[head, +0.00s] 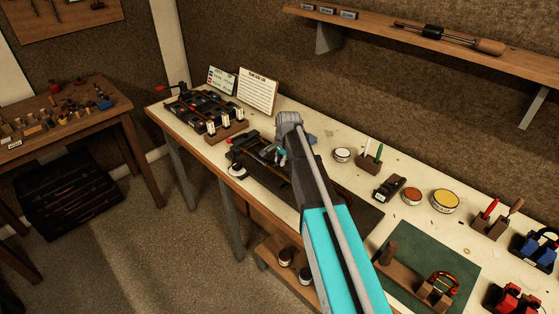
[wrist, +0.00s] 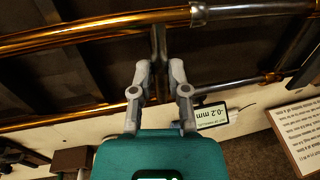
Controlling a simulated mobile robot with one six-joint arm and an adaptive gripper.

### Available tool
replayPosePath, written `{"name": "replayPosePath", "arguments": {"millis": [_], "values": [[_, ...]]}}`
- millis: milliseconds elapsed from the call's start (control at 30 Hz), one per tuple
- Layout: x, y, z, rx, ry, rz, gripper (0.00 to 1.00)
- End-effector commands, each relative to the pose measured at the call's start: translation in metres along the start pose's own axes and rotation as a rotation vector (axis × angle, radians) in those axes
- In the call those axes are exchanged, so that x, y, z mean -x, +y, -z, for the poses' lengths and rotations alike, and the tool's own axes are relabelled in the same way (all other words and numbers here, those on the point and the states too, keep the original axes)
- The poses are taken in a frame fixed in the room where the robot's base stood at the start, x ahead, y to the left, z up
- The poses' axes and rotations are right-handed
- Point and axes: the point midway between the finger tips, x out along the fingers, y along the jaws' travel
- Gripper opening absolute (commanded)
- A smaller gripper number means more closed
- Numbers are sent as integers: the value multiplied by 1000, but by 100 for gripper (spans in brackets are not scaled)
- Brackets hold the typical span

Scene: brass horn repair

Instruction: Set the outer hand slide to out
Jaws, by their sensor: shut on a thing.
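The hand slide shows in the wrist view as two long brass tubes, an upper one (wrist: 90,34) and a lower one (wrist: 60,119), with silver-coloured sections toward the right. A grey cross brace (wrist: 158,43) runs between them. My gripper (wrist: 161,68) has its two grey fingers on either side of this brace and is shut on it. In the head view my gripper (head: 281,154) is over the dark mat in the middle of the bench, and my arm hides most of the slide there.
A small display (wrist: 212,115) reading -0.2 mm sits beside the slide. A white printed card (head: 258,90) stands at the bench's back. A rack with red-tipped parts (head: 198,108) lies left. Tins, including a yellow one (head: 445,200), and a green mat (head: 435,250) lie right.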

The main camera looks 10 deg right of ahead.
Motion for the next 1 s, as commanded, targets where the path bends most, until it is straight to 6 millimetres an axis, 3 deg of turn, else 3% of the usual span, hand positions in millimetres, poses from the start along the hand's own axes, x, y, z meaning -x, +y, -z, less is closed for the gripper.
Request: {"name": "replayPosePath", "arguments": {"millis": [167, 500, 900, 933, 1000], "values": [[2, 12, -1, -1, 0, -1, 0], [14, 74, -2, -2, 0, -2, 0], [16, 84, 0, 0, 1, -9, 0], [16, 85, 0, 0, 1, -9, 27], [16, 85, 0, 0, 1, -9, 40]]}}
